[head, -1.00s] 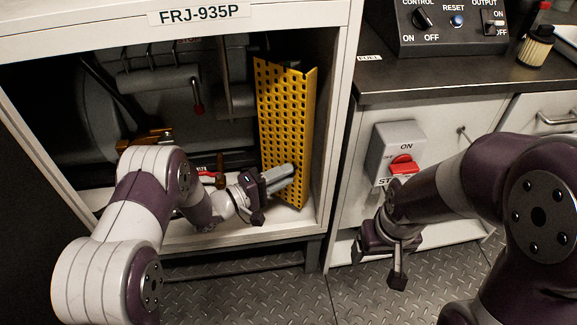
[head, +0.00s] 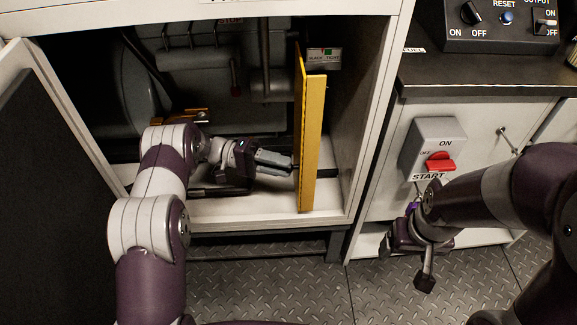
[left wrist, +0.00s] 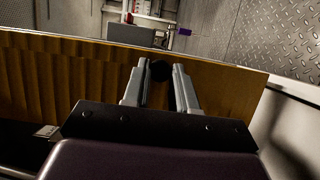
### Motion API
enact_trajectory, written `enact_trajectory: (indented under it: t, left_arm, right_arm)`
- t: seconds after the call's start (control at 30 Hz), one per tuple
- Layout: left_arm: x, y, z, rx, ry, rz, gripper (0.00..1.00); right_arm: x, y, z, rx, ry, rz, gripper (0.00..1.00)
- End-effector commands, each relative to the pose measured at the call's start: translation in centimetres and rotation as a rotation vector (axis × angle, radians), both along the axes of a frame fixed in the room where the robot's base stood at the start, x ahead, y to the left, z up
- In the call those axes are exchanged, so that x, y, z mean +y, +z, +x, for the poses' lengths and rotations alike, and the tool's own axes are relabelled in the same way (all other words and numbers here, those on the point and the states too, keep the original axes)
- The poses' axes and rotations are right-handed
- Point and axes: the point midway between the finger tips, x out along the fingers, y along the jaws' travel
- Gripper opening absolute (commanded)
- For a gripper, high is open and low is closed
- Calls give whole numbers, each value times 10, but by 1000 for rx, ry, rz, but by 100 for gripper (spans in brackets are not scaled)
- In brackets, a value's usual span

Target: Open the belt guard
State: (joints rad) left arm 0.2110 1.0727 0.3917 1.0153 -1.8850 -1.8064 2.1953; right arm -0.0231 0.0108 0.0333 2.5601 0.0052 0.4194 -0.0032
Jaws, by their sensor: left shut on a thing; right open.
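The belt guard (head: 313,140) is a yellow panel standing upright in the open cabinet, seen almost edge-on in the head view. In the left wrist view its brownish-yellow face (left wrist: 60,85) spans the picture. My left gripper (head: 290,164) reaches into the cabinet from the left and meets the guard's lower left side. In the left wrist view its fingers (left wrist: 160,85) are shut around a dark round knob (left wrist: 161,70) at the guard's face. My right gripper (head: 405,266) is open and empty, below the red START switch, away from the guard.
The cabinet's right post (head: 376,120) stands to the right of the guard. Dark machinery (head: 195,75) fills the back of the cabinet. A switch box (head: 434,148) with a red handle is on the front to the right. A black control panel (head: 500,30) sits on the counter.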

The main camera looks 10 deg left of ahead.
Motion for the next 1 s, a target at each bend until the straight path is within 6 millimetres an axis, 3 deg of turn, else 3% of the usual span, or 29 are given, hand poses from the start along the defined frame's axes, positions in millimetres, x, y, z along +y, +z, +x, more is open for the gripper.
enact_trajectory:
  t: [0.67, 0.7, 0.77, 1.0]
  left_arm:
    - [9, -1, 0, 0, -41, 0, 0]
    - [9, -1, 0, 0, -41, 0, 37]
    - [9, 0, 0, 0, -41, 0, 52]
    - [9, 0, 0, 0, -40, 0, 52]
  right_arm:
    - [0, -3, 0, 0, 0, 0, 78]
    - [0, -3, 0, 0, 0, 0, 78]
    - [0, -3, 0, 0, 0, 0, 78]
    - [0, -3, 0, 0, 0, 0, 78]
